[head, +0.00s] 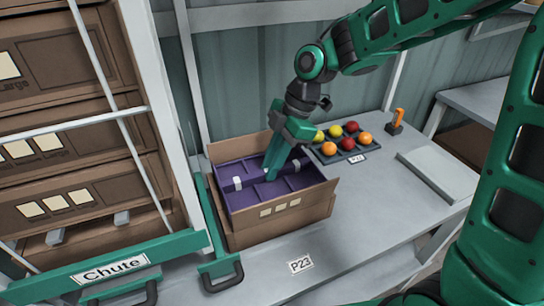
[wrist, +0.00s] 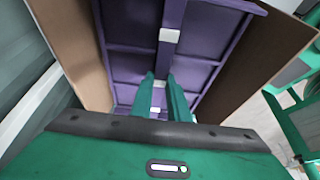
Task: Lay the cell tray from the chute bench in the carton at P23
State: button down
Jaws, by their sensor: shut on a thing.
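The purple cell tray (head: 243,201) is inside the open cardboard carton (head: 285,229) on the bench by the P23 label (head: 300,264). The tray also shows in the wrist view (wrist: 205,45), with carton walls (wrist: 65,45) on both sides of it. My gripper (head: 270,175) points down into the carton, and in the wrist view its green fingers (wrist: 160,95) are shut on the tray's middle bar. The tray looks roughly level within the carton walls. Whether it touches the carton floor cannot be seen.
A dark tray (head: 345,154) of red, yellow and orange tomatoes stands behind the carton to the right. An orange-handled tool (head: 396,121) and a flat grey panel (head: 437,175) lie further right. The Chute rack (head: 115,270) with stacked cartons is close on the left. The bench front is clear.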

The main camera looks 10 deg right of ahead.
jog(key=shift+f, duration=4.35)
jog(key=shift+f, duration=0.6)
jog(key=c, duration=1.6)
grip_release()
jog(key=shift+c, duration=0.2)
jog(key=c, duration=0.3)
jog(key=shift+r, duration=0.1)
jog(key=shift+r, duration=4.1)
jog(key=shift+d, duration=0.1)
